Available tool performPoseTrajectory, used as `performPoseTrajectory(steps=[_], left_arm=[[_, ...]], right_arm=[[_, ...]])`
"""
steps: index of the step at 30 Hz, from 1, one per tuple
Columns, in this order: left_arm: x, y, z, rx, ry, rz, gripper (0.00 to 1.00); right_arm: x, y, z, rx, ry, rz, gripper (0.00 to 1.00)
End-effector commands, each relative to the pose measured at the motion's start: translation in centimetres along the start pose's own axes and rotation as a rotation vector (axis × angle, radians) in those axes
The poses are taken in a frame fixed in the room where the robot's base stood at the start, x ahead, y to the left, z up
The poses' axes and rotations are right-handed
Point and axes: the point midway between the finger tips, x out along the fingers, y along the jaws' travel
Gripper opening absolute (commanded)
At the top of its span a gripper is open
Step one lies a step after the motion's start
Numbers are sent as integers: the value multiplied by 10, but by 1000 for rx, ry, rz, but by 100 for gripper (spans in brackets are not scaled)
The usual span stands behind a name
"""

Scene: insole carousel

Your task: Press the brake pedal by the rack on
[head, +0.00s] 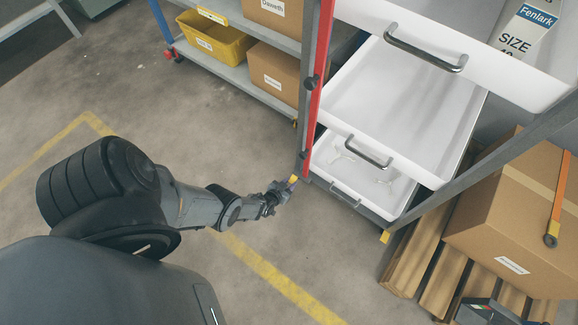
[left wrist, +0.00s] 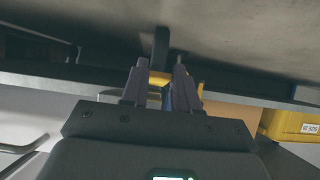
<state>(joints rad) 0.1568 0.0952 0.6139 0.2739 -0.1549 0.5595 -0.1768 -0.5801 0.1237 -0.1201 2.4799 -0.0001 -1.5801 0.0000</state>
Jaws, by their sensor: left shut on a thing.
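My left gripper (head: 284,188) is low, beside the foot of the red post (head: 317,95) at the front left corner of the rack of white trays. A small yellow brake pedal (head: 293,179) shows at its fingertips. In the left wrist view the two dark fingers (left wrist: 158,76) stand a little apart, with the yellow pedal (left wrist: 157,79) between them. The gripper is shut on this pedal; the fingers hide part of it, and its tilt is hard to tell. Another yellow pedal (head: 385,237) sits at the rack's front right foot.
White trays with metal handles (head: 368,152) fill the rack. A shelf cart with a yellow bin (head: 214,45) and cardboard boxes stands behind. A pallet (head: 425,265) with a large carton (head: 520,215) is at the right. Floor left of the rack is clear, with yellow lines.

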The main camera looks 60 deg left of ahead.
Motion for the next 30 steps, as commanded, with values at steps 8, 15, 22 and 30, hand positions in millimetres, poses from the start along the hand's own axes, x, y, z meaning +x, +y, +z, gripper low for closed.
performPoseTrajectory(steps=[8,15,22,30], left_arm=[[0,0,-2,0,4,0,39],[0,0,-1,0,3,0,55],[-4,0,-2,1,1,0,55],[-36,0,-5,2,-1,0,55]], right_arm=[[0,-1,0,6,1,-5,43],[0,-2,-1,7,1,-6,43],[-4,-2,-2,7,1,-5,43],[-30,1,-9,1,-1,0,43]])
